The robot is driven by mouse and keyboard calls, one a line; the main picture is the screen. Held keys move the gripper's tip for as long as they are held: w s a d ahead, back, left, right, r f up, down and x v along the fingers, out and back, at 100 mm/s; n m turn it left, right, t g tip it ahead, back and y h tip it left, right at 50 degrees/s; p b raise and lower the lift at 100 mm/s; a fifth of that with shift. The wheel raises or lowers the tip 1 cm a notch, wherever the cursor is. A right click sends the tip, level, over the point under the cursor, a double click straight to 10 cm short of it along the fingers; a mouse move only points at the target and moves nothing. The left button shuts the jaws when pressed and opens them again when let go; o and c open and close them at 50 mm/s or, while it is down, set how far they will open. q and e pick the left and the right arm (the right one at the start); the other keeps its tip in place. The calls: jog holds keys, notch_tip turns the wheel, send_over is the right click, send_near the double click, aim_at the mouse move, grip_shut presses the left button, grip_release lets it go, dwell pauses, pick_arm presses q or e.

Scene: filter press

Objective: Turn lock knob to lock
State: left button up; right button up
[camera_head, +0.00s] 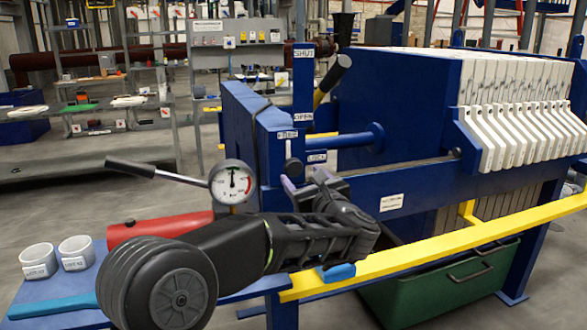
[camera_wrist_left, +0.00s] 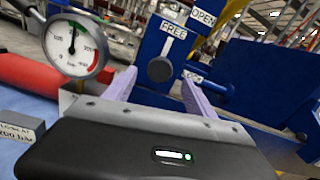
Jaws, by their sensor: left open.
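The lock knob (camera_head: 292,165) is dark grey and sits on the blue press frame. Its narrow upper part points up toward the FREE label (camera_head: 287,134). The LOCK label (camera_head: 317,157) is to its right. In the left wrist view the knob (camera_wrist_left: 160,69) shows under the FREE label (camera_wrist_left: 173,29), and a finger partly covers the LOCK label (camera_wrist_left: 193,77). My left gripper (camera_head: 304,183) is open just below and in front of the knob. Its pale purple fingers (camera_wrist_left: 159,80) appear on either side of the knob; no contact is clear. My right gripper is out of view.
A pressure gauge (camera_head: 231,183) and long lever (camera_head: 130,169) stand left of the knob, above a red cylinder (camera_head: 160,224). A blue rod (camera_head: 350,139) juts out at right. Two white cups (camera_head: 76,252) stand at lower left.

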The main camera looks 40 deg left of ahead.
aim_at(295, 169)
pick_arm(q)
jog(key=p+x, duration=0.1)
jog(key=x, duration=0.6)
jog(key=shift+w+a+f+p, duration=0.1)
jog(key=shift+w+a+p, duration=0.1)
jog(key=shift+a+p, duration=0.15)
jog(key=c, duration=1.3)
